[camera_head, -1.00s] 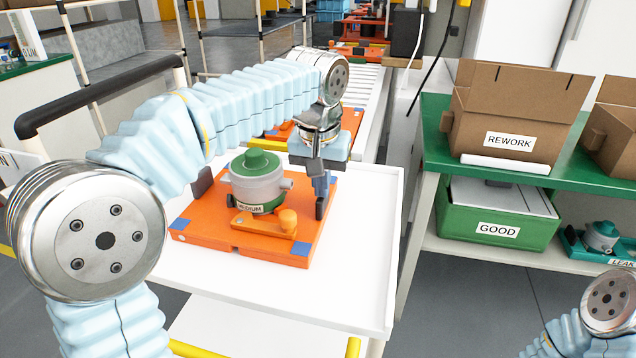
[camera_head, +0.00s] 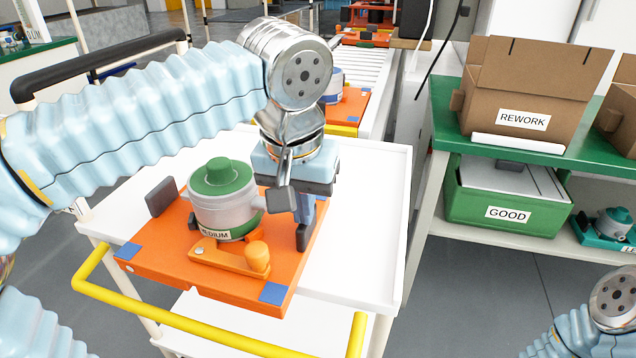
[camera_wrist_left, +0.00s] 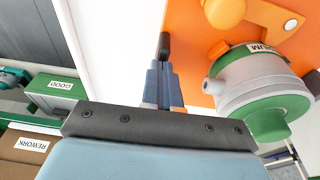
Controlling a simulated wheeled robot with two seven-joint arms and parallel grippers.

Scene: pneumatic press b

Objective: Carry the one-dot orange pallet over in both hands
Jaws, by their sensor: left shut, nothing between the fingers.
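An orange pallet (camera_head: 150,262) with blue corner patches shows at the front of the white cart top, its near edge past the cart's edge. I cannot tell whether it is raised. It bears a grey pot with a green lid (camera_head: 222,178), labelled MEDIUM, and an orange clamp (camera_head: 215,256). My left gripper (camera_head: 301,225) is shut and empty at the pallet's right side. In the left wrist view its fingers (camera_wrist_left: 163,75) are together beside the pallet's edge (camera_wrist_left: 182,40); contact is unclear. My right gripper is out of view; only part of that arm shows lower right.
The white cart (camera_head: 365,230) has a yellow rail (camera_head: 190,328) in front. A conveyor (camera_head: 365,70) with another orange pallet (camera_head: 350,108) lies behind. At right, a green-topped shelf holds a REWORK box (camera_head: 520,85) and a green GOOD bin (camera_head: 500,195).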

